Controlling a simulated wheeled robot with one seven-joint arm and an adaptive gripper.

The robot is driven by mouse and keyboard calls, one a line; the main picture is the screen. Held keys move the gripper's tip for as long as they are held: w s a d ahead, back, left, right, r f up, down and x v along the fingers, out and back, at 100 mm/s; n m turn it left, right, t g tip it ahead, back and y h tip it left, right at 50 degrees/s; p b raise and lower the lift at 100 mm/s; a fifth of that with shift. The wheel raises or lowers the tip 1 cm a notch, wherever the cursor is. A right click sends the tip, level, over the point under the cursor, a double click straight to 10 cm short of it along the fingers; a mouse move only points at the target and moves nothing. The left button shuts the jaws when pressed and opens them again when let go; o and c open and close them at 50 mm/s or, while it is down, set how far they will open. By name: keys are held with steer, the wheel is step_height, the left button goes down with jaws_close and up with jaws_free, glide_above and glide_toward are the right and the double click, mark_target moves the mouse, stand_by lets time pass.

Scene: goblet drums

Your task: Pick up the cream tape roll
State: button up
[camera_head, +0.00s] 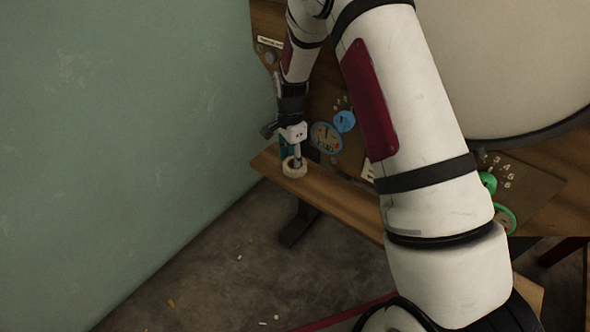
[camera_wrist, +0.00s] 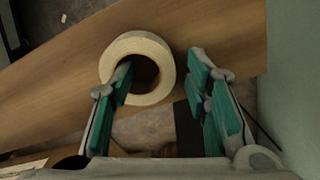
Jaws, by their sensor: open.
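The cream tape roll (camera_head: 294,168) lies flat near the left end of a wooden bench (camera_head: 330,189), with its hole facing up. It also shows in the wrist view (camera_wrist: 112,64). My gripper (camera_head: 291,150) is open right above and at the roll. In the wrist view my gripper (camera_wrist: 165,80) has its left teal finger over the roll's hole and its right teal finger outside the roll, to the right. The roll's right wall lies between the fingers. I cannot tell how deep the left finger reaches, or whether either finger touches the roll.
A round clock-like disc (camera_head: 326,137) and a blue round piece (camera_head: 344,121) are close to the right of my gripper. A green wall (camera_head: 120,130) stands to the left. A large white drum-like body (camera_head: 505,60) is at the upper right. Small litter lies on the floor.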

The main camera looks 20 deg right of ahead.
steer(key=shift+r, duration=0.1)
jaws_close()
steer(key=shift+r, duration=0.1)
